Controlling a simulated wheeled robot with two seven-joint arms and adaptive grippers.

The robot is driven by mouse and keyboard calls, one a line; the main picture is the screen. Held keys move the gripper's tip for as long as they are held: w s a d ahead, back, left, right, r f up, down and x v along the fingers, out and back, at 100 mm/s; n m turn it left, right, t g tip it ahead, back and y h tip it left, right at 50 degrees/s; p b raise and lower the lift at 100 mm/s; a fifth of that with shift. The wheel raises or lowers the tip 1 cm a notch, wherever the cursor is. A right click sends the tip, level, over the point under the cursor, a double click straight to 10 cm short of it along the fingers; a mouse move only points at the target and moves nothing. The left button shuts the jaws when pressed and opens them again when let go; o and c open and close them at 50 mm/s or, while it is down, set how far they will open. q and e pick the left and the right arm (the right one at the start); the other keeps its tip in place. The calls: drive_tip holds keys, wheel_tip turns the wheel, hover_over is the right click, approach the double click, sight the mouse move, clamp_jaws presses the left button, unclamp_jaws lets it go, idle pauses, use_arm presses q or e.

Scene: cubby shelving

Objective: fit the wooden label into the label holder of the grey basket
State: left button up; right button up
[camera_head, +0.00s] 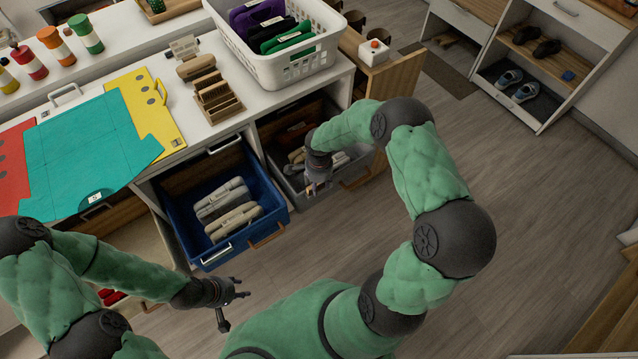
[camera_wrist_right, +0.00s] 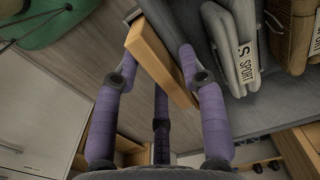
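The grey basket (camera_head: 290,182) is pulled out below the counter, partly hidden by my right arm. In the right wrist view its dark wall (camera_wrist_right: 216,112) runs beside pouches marked SPORT. My right gripper (camera_head: 316,188) is at its front edge. Between the purple fingers in the right wrist view is a wooden bar, which I take for the wooden label (camera_wrist_right: 156,62); it is held slantwise, close to the basket. I cannot tell whether it touches the basket. The basket's label holder is not clearly visible. My left gripper (camera_head: 233,307) is open and empty, in front of the blue basket.
The blue basket (camera_head: 180,222) with pouches stands pulled out to the left. The counter carries a white basket (camera_head: 300,68), a wooden rack (camera_head: 218,97) and coloured folders (camera_head: 85,150). Open floor (camera_head: 545,210) lies to the right.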

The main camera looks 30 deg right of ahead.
drive_tip(key=shift+r, duration=0.1)
drive_tip(key=shift+r+p, duration=0.25)
drive_tip(key=shift+p, duration=0.05)
wheel_tip(320, 180, up, 12)
drive_tip(key=f+p, duration=0.1)
drive_tip(key=p, duration=0.3)
drive_tip(key=s+a+f+n+y, duration=0.2)
drive_tip(key=s+a+f+n, duration=0.2)
drive_tip(key=a, duration=0.3)
drive_tip(key=s+a+f+n+y, duration=0.2)
drive_tip(key=s+a+f+n, duration=0.15)
drive_tip(key=a+f, duration=0.2)
drive_tip(key=s+a+f+n, duration=0.2)
drive_tip(key=s+a+n, duration=0.3)
drive_tip(key=s+n, duration=0.2)
drive_tip(key=shift+s+a+f, duration=0.3)
drive_tip(key=shift+s+f, duration=0.05)
drive_tip(key=shift+s, duration=0.9)
